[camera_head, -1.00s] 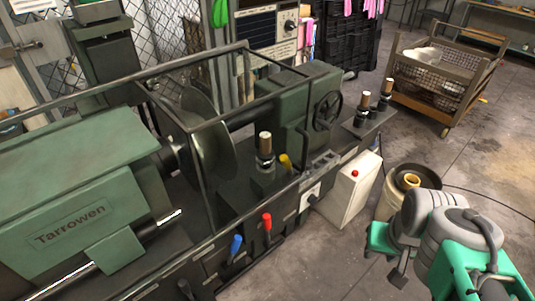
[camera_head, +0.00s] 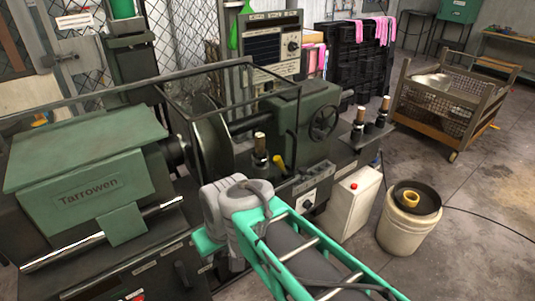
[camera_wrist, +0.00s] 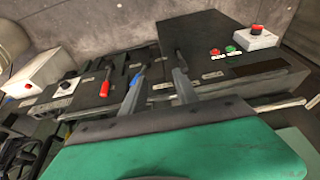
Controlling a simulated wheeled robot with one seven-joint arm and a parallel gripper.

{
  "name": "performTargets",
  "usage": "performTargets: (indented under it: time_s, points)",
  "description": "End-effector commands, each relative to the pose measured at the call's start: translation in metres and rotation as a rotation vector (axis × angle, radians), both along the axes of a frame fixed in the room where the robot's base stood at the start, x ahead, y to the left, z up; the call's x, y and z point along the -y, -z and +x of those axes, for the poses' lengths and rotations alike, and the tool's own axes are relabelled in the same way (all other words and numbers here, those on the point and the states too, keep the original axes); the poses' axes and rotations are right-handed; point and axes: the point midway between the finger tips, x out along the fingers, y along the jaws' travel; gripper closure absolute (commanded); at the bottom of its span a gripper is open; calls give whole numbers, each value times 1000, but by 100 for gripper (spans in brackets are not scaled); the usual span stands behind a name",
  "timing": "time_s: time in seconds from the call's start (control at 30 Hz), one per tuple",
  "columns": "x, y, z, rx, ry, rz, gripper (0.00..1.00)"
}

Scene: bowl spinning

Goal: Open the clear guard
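The clear guard is a dark-framed box (camera_head: 192,120) over the lathe in the head view. Its panes are hardly visible, and the large round disc (camera_head: 211,140) shows through the frame. The guard appears closed over the disc. My arm reaches across the front of the lathe and hides part of its front. My gripper (camera_wrist: 158,82) shows in the wrist view as two separated grey fingers with nothing between them. It is over the lathe's front controls, near a red lever (camera_wrist: 105,82). I cannot make out the guard in the wrist view.
A white box with a red button (camera_head: 354,187) stands at the lathe's front. A bucket (camera_head: 402,232) is to its right, and a wire cart (camera_head: 450,102) is farther back.

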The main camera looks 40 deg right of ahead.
Motion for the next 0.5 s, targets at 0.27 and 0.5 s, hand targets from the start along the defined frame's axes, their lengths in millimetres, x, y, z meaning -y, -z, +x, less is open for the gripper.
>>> performTargets:
  time_s: [0.27, 0.5]
  points:
    - [120, 30, 123, 495, -29, 86, 64]
    - [287, -15, 114, 1047, 111, -15, 64]
